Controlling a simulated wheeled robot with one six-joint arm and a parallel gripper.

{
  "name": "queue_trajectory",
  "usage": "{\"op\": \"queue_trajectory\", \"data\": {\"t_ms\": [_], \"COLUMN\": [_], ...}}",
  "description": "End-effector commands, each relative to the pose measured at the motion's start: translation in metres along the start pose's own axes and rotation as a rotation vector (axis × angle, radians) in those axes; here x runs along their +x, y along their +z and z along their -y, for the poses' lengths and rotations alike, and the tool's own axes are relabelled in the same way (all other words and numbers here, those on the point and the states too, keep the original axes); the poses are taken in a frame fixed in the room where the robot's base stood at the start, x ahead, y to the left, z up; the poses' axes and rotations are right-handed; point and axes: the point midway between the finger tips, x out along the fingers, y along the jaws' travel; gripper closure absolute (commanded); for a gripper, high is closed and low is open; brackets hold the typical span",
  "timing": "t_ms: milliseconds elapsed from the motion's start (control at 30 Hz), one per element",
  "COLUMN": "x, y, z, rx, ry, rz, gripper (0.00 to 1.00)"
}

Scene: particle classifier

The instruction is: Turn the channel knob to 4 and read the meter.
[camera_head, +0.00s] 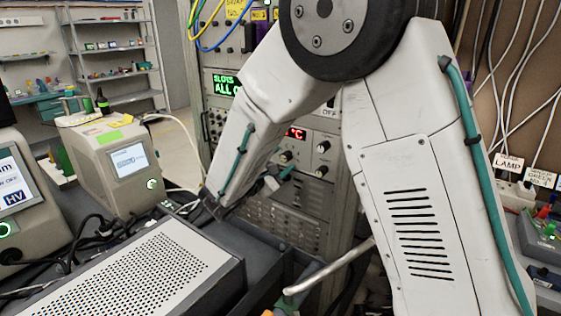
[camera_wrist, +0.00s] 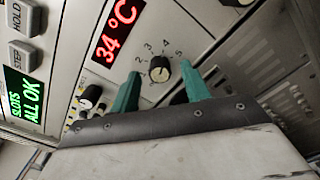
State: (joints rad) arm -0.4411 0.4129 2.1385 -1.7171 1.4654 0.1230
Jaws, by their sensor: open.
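The channel knob (camera_wrist: 159,72) is a small black dial with a pale mark on a light panel, and digits 2 to 5 show around it in the wrist view. I cannot tell for certain which digit its mark points at. The meter, a red-lit display (camera_wrist: 116,30), reads 34 °C beside the dial; it also shows in the head view (camera_head: 296,133), partly behind my arm. My gripper (camera_wrist: 159,69) has two teal fingers, open and apart, one on each side of the knob in the picture. Contact with the knob is not visible. In the head view my gripper (camera_head: 279,178) is small before the rack.
A green display (camera_wrist: 25,98) reads "SLOTS ALL OK" near the HOLD and STEP buttons. Another knob (camera_wrist: 90,97) is left of my fingers. In the head view, a perforated metal box (camera_head: 150,270) fills the lower left and a beige instrument (camera_head: 115,165) stands behind it.

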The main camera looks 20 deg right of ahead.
Motion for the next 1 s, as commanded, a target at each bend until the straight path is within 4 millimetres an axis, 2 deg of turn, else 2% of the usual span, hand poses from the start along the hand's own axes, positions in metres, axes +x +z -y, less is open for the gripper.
{"op": "queue_trajectory", "data": {"t_ms": [300, 433, 867, 933, 1000], "x": [-0.054, -0.068, -0.074, -0.074, -0.074], "y": [-0.001, -0.001, -0.001, -0.003, -0.004], "z": [-0.001, -0.001, 0.0, 0.007, 0.024], "rx": [-0.001, 0.0, -0.006, -0.013, -0.027], "ry": [0.005, 0.004, -0.001, -0.032, -0.093], "rz": [-0.003, -0.003, -0.006, -0.014, -0.022], "gripper": [0.53, 0.53, 0.53, 0.53, 0.53]}}
